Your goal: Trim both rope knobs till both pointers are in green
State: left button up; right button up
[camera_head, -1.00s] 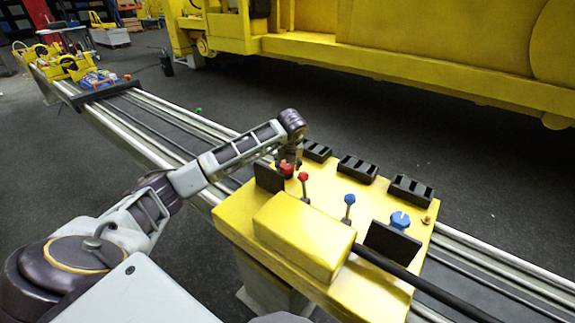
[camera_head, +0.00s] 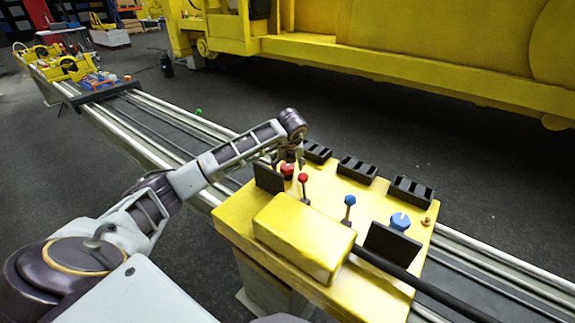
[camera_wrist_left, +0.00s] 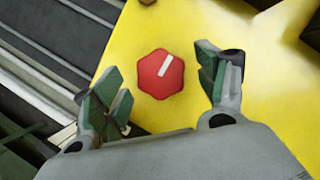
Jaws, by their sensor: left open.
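The red rope knob (camera_head: 287,170) stands at the far left corner of the yellow console (camera_head: 342,210). In the left wrist view the red knob (camera_wrist_left: 161,74) is six-sided, and its white mark leans to the upper right. My left gripper (camera_head: 293,157) is just over it; in the left wrist view its open fingers (camera_wrist_left: 160,82) stand on either side of the knob with gaps. The blue rope knob (camera_head: 400,221) with a pale mark is at the console's right. Two dark upright panels (camera_head: 268,178) (camera_head: 393,243) stand beside the knobs; no pointer or green zone shows. My right gripper is out of view.
A red-topped lever (camera_head: 304,187) and a blue-topped lever (camera_head: 349,207) rise between the knobs. Black slotted blocks (camera_head: 357,168) line the far edge. A black bar (camera_head: 425,285) runs off to the lower right. Metal rails (camera_head: 500,265) pass by the console.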

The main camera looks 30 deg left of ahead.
pick_arm(q)
jog(key=v, duration=1.1)
jog(key=shift+r, duration=0.2)
jog(key=shift+f, duration=0.1)
